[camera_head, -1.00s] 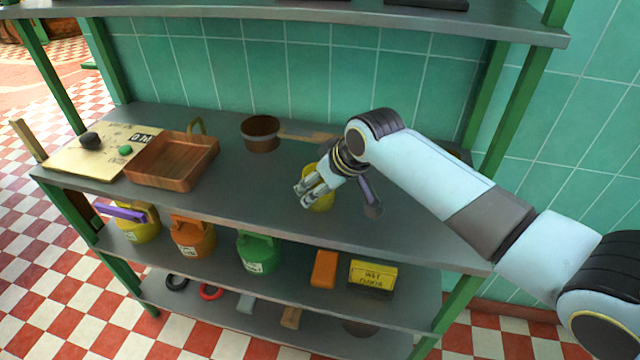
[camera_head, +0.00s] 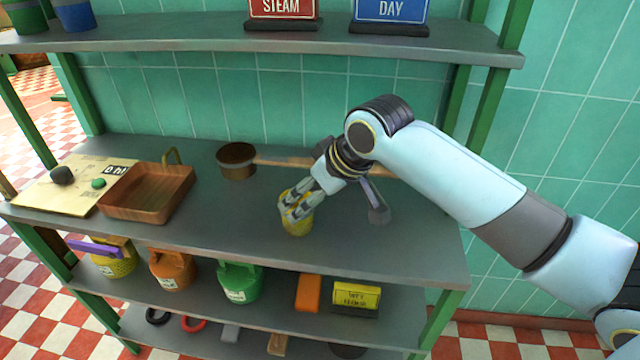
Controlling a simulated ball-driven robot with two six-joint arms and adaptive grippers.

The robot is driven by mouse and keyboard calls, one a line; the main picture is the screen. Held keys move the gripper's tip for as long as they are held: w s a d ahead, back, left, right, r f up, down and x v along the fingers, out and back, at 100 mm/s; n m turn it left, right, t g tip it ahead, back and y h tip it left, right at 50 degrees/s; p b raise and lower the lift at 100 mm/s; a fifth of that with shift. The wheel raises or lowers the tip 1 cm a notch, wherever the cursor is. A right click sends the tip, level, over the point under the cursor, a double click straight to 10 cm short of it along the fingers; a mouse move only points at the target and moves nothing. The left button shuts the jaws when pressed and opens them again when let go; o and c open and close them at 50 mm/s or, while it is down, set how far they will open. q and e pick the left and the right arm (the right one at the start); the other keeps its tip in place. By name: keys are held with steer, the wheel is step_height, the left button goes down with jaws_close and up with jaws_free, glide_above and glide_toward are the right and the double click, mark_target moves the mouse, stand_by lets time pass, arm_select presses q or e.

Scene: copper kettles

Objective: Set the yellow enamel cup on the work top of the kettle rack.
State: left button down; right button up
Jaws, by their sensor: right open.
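The yellow enamel cup (camera_head: 299,227) stands upright on the grey work top (camera_head: 370,252) of the kettle rack, right of the middle and towards its front. My right gripper (camera_head: 293,211) comes down from the upper right. Its fingers are open and lie across the cup's upper part, hiding much of its rim. I cannot tell whether they touch the cup. My left gripper is not in view.
A copper pan (camera_head: 237,161) with a long handle stands behind the cup.

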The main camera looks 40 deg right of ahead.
steer(key=shift+v, duration=1.85)
steer(key=s+a+g+h, duration=0.1)
steer(key=s+a+g, duration=0.25)
steer(key=s, duration=1.65)
step_height(320, 180, down, 35)
steer(key=s+d+b, duration=0.2)
steer(key=b, duration=0.6)
steer(key=s+d+f+g+b, duration=0.1)
steer(key=s+f+b, duration=0.5)
steer(key=s+f, duration=1.2)
step_height(320, 180, down, 3)
steer(key=shift+f+m+g+b, duration=0.1)
steer(key=shift+m+g+b, duration=0.25)
steer(key=shift+g, duration=0.3)
